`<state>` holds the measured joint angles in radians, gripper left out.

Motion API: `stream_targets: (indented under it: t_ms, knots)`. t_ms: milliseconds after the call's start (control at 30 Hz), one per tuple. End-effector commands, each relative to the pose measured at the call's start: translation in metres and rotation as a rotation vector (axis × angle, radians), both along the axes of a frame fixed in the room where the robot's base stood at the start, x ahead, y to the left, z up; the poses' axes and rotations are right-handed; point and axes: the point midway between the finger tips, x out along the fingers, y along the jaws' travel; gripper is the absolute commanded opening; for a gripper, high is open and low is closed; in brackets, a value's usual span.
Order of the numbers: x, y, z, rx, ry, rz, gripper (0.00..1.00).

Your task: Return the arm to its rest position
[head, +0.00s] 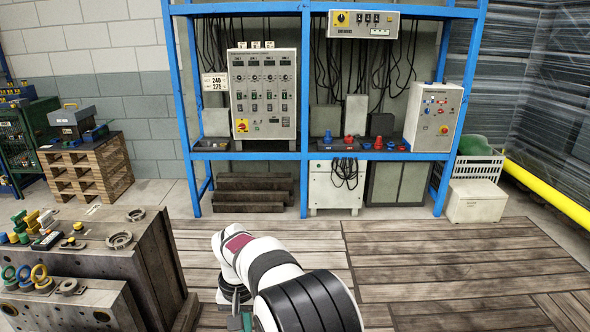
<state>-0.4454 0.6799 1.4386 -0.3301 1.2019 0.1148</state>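My white and black arm (272,275) reaches up from the bottom edge of the head view, folded over the wooden floor. My gripper (236,300) is probably the small grey part below the arm's far end, mostly hidden by my own links and close to the bottom edge. A small green patch shows beside it. I cannot tell whether the gripper is open or shut, or whether it holds anything.
Steel mould blocks (105,255) with rings and small coloured parts stand close on the left. A blue rack (305,110) with control boxes stands at the back. A pallet stack (88,168) is at back left. The plank floor (450,255) on the right is clear.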

Motion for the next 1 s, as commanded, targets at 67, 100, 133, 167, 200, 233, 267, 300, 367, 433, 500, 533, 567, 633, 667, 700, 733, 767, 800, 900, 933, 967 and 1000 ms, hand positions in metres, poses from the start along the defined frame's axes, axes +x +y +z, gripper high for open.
stream_targets:
  t_ms: [67,100,133,167,200,233,267,300,367,433,500,533,567,633,667,700,733,767,800,900,933,967,1000]
  knots:
    - [-0.002,-0.004,0.004,0.002,-0.001,-0.007,0.00]
    - [-0.006,-0.012,0.013,0.005,0.001,-0.022,0.00]
    - [-0.012,-0.021,0.022,0.010,0.002,-0.038,0.00]
    - [-0.020,-0.033,0.034,0.016,0.003,-0.061,0.00]
    - [-0.037,-0.053,0.053,0.026,0.007,-0.100,0.00]
    - [-0.054,-0.069,0.067,0.035,0.013,-0.133,0.00]
    - [-0.073,-0.085,0.080,0.045,0.016,-0.167,0.00]
    - [-0.101,-0.106,0.094,0.058,0.023,-0.214,0.00]
    - [-0.147,-0.131,0.106,0.080,0.033,-0.283,0.00]
    - [-0.198,-0.150,0.110,0.103,0.041,-0.354,0.00]
    - [-0.239,-0.161,0.105,0.124,0.048,-0.411,0.00]
    - [-0.253,-0.163,0.102,0.131,0.050,-0.431,0.00]
    - [-0.265,-0.165,0.099,0.137,0.052,-0.446,0.00]
    - [-0.283,-0.166,0.093,0.146,0.055,-0.471,0.00]
    - [-0.288,-0.167,0.091,0.148,0.057,-0.478,0.00]
    - [-0.292,-0.167,0.090,0.151,0.057,-0.483,0.00]
    - [-0.293,-0.167,0.089,0.151,0.059,-0.485,0.00]
    - [-0.294,-0.167,0.089,0.151,0.060,-0.485,0.00]
    - [-0.294,-0.167,0.089,0.151,0.060,-0.485,0.00]
    - [-0.293,-0.167,0.089,0.151,0.060,-0.484,0.00]
    - [-0.293,-0.167,0.089,0.151,0.060,-0.484,0.00]
    - [-0.293,-0.167,0.089,0.151,0.060,-0.483,0.00]
    - [-0.293,-0.167,0.089,0.151,0.060,-0.483,0.00]
